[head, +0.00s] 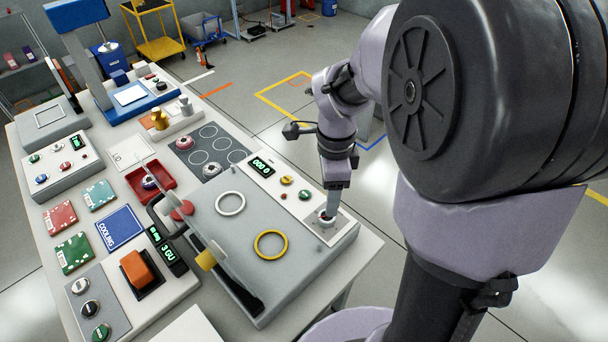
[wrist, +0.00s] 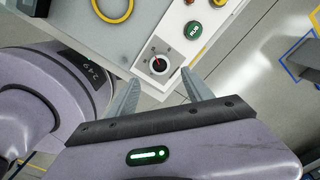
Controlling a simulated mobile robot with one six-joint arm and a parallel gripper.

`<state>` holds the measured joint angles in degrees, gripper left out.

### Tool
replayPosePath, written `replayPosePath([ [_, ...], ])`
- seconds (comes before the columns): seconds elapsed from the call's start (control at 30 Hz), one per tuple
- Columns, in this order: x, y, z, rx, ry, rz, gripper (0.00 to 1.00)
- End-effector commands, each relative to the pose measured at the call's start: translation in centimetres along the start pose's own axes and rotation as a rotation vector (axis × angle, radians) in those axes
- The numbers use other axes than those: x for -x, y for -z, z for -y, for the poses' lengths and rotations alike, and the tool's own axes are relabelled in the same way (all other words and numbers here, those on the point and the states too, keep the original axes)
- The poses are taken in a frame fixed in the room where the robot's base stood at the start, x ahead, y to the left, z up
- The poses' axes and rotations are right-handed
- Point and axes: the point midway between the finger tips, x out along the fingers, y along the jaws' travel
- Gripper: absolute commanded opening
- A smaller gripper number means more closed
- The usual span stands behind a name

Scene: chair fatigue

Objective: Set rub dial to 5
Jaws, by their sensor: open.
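In the head view the dial (head: 325,221) is at the near right end of the white control strip, partly hidden by my gripper (head: 330,208). In the wrist view my gripper (wrist: 160,88) is open, with one finger on each side below the dial. Nothing is between the fingers there.
A white ring (head: 230,194) and a yellow ring (head: 258,243) lie on the grey machine top. Open floor is to the right.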

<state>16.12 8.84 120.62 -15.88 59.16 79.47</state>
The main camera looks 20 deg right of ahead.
Motion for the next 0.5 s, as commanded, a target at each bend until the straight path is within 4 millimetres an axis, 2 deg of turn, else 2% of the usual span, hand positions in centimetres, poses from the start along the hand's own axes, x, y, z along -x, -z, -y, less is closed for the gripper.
replayPosePath([
  [0.03, -2.1, 0.0, -0.1, 0.0, -0.003, 0.0, 0.59],
  [0.2, -6.0, 0.0, -0.1, 0.001, -0.001, 0.001, 0.59],
  [0.33, -7.6, 0.0, 0.0, 0.002, 0.001, 0.001, 0.59],
  [0.5, -8.0, 0.0, 0.0, 0.002, 0.001, 0.001, 0.59],
])
